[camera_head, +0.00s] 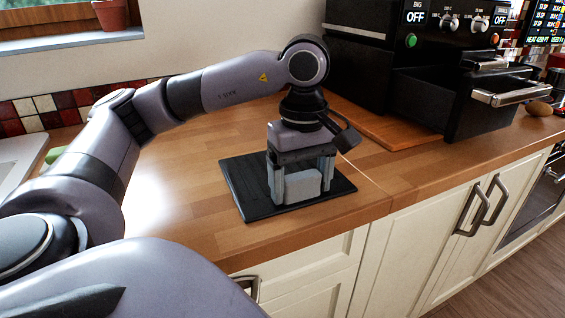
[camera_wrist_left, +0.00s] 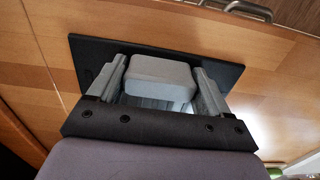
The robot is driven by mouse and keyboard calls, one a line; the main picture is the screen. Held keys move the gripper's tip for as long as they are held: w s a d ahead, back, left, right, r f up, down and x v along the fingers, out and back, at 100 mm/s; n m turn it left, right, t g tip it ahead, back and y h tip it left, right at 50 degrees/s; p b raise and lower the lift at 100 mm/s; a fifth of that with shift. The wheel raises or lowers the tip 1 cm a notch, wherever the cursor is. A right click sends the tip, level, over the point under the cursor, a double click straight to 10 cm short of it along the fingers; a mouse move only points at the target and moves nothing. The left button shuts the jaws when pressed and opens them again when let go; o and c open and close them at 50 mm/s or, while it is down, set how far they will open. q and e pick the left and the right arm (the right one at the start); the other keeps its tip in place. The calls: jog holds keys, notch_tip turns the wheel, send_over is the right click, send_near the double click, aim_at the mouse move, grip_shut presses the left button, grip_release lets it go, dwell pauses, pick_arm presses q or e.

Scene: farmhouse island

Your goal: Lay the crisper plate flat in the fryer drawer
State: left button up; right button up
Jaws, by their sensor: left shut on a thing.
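The crisper plate appears to be the flat black plate (camera_head: 240,182) on the wooden counter, with a light grey block (camera_head: 303,186) at its middle. My left gripper (camera_head: 302,195) points down over it, its fingers shut on the grey block from both sides. In the left wrist view the block (camera_wrist_left: 162,76) sits between the fingers, and the black plate (camera_wrist_left: 90,50) lies flat behind it. Whether the plate touches the counter is hard to tell. The fryer drawer (camera_head: 425,100) is black, pulled out of the fryer at the right, with a metal handle (camera_head: 512,94). My right gripper is out of view.
The black fryer (camera_head: 375,60) stands at the back right, with dials and a green button. A wooden board (camera_head: 385,128) lies below it. Counter to the left of the plate is clear (camera_head: 175,190). The counter's front edge runs close to the plate. A potato-like object (camera_head: 539,108) lies beyond the drawer.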

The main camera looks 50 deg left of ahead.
pick_arm(q)
jog(key=shift+r+p, duration=0.45)
jog(key=shift+p, duration=0.05)
jog(key=shift+r+p, duration=1.7)
jog(key=shift+r, duration=0.8)
